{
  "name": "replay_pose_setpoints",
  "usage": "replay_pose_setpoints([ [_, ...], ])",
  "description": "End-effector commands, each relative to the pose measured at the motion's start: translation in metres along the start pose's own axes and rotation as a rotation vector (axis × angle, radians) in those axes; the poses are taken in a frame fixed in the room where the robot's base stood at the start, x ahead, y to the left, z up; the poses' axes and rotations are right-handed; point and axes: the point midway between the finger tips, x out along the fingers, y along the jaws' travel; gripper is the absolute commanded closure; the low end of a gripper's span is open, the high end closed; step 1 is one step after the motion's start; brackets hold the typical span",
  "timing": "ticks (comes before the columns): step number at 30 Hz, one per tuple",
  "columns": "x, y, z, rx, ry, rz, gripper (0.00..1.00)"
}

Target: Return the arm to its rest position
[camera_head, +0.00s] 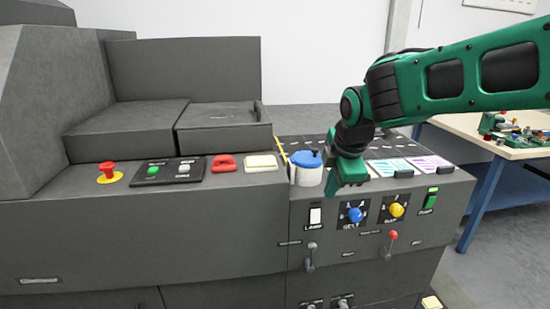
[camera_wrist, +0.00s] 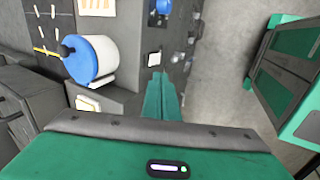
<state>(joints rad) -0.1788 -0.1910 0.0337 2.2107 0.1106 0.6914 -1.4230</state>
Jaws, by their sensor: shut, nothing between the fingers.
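My green arm reaches in from the right in the head view. My gripper (camera_head: 347,178) points down and to the left, over the right part of the grey machine (camera_head: 240,230), just right of a white canister with a blue lid (camera_head: 307,168). In the wrist view my gripper (camera_wrist: 163,78) has its two green fingers together with nothing between them. The canister (camera_wrist: 93,59) shows there to the left of the fingers, apart from them. From the head view I cannot tell how far the fingertips are from the panel.
The panel holds a red emergency button (camera_head: 107,172), a blue knob (camera_head: 355,215), a yellow knob (camera_head: 397,210), a green switch (camera_head: 431,198) and small levers. A wooden-topped table (camera_head: 480,135) with small parts stands at the right. Grey floor (camera_head: 510,245) lies open at the lower right.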

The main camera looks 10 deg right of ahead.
Motion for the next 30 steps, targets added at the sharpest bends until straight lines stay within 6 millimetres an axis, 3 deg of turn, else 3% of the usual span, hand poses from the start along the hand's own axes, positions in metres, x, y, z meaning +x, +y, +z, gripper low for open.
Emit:
replay_pose_setpoints([
  [5,-0.005,-0.034,0.052,0.307,-0.055,-0.053,1.00],
  [9,-0.013,-0.087,0.107,0.731,-0.134,-0.115,1.00],
  [15,-0.027,-0.176,0.161,1.348,-0.263,-0.190,1.00],
  [18,-0.034,-0.216,0.174,1.623,-0.328,-0.217,1.00],
  [22,-0.040,-0.256,0.181,1.888,-0.397,-0.244,1.00],
  [25,-0.043,-0.273,0.182,2.008,-0.431,-0.255,1.00],
  [30,-0.044,-0.281,0.183,2.073,-0.450,-0.260,1.00],
])
